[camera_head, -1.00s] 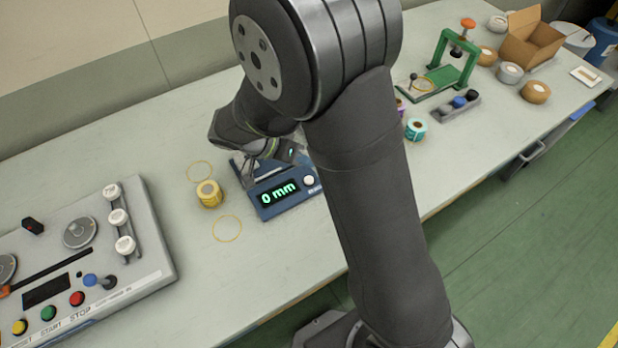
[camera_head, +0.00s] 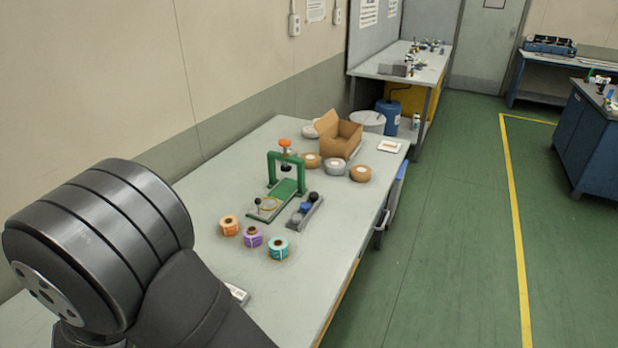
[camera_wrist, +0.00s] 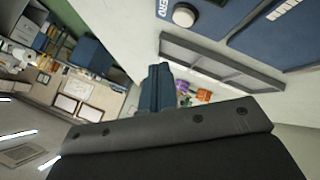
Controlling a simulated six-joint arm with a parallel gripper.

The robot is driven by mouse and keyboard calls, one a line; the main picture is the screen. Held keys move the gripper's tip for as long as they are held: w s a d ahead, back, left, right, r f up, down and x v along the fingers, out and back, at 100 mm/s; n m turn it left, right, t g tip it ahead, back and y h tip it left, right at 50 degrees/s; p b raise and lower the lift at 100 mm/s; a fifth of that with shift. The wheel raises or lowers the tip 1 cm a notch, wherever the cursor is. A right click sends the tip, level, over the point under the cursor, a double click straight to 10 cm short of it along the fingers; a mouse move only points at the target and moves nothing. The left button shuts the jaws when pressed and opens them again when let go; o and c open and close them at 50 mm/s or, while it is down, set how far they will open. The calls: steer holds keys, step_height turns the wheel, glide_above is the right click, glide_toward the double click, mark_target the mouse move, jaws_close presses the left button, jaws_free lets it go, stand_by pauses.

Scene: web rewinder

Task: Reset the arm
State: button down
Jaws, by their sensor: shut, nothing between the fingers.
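My gripper (camera_wrist: 160,74) shows in the wrist view as two dark blue-grey fingers pressed together, with nothing held between them. In the head view my arm fills the lower left, and my gripper is not visible there. The wrist view is tilted. It shows part of a blue device (camera_wrist: 245,38) with a white knob at the upper right, apart from my fingers.
Orange (camera_head: 229,225), purple (camera_head: 252,236) and teal (camera_head: 278,247) rolls stand on the table (camera_head: 310,285). Behind them are a green press (camera_head: 287,187), a block with knobs (camera_head: 304,210), an open cardboard box (camera_head: 340,137) and more rolls. The table's near right part is bare.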

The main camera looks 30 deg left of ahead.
step_height(320, 180, up, 5)
stand_by(0.3)
